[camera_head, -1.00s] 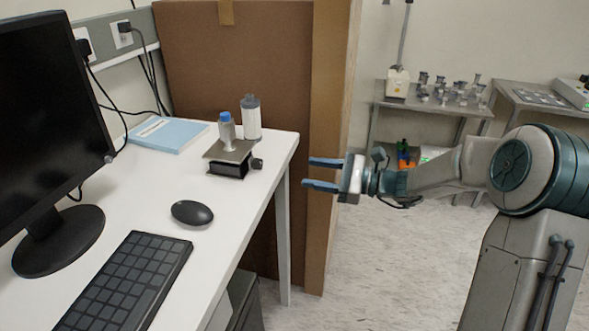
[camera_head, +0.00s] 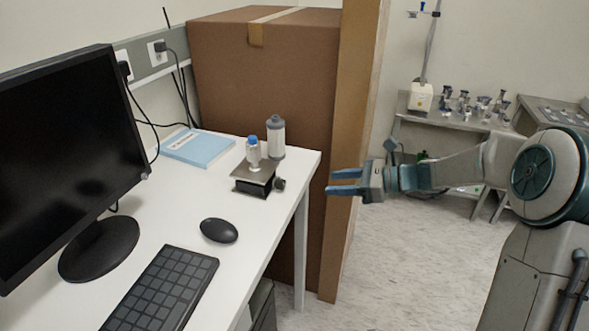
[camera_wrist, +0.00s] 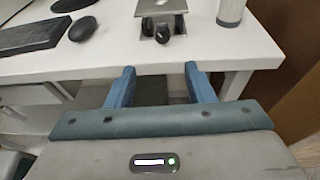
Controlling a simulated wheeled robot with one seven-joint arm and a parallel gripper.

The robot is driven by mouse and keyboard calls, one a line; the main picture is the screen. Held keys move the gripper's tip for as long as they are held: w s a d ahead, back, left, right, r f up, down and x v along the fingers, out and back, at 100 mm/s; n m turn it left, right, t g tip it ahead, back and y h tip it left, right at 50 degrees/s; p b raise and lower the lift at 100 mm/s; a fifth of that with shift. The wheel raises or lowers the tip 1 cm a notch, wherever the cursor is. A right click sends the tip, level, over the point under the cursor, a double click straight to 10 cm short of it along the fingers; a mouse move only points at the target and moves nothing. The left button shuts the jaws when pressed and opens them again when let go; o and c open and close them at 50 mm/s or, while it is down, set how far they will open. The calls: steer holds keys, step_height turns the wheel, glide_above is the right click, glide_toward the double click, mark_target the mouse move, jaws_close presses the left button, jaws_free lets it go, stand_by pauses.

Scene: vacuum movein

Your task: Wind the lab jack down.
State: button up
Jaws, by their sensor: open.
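The lab jack (camera_head: 255,179) stands on the white desk near its right edge, with a grey top plate over a dark base. Its dark knob (camera_head: 280,183) sticks out on the right. A small bottle with a blue cap (camera_head: 253,153) stands on the plate. In the wrist view the jack (camera_wrist: 161,8) is at the top middle, with its knob (camera_wrist: 163,32) facing my gripper. My gripper (camera_head: 345,182) is open and empty, off the desk's right edge and to the right of the jack. Its two blue fingers (camera_wrist: 160,87) point toward the desk edge, apart from the knob.
A white and grey cylinder (camera_head: 276,137) stands just behind the jack. A mouse (camera_head: 219,230), a keyboard (camera_head: 165,290), a monitor (camera_head: 70,150) and a blue book (camera_head: 198,148) are on the desk (camera_head: 190,204). A large cardboard box (camera_head: 270,70) stands behind the desk.

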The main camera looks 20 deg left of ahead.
mark_target(284, 185)
steer(key=shift+m+h, duration=0.5)
steer(key=x, duration=0.4)
steer(key=p+x, duration=0.1)
steer(key=x, duration=0.4)
steer(key=r+x, duration=0.1)
steer(key=x, duration=0.3)
steer(key=shift+w+a+p, duration=0.2)
steer(key=shift+a+p, duration=0.2)
steer(key=shift+a, duration=0.1)
steer(key=shift+r, duration=0.1)
steer(key=c, duration=1)
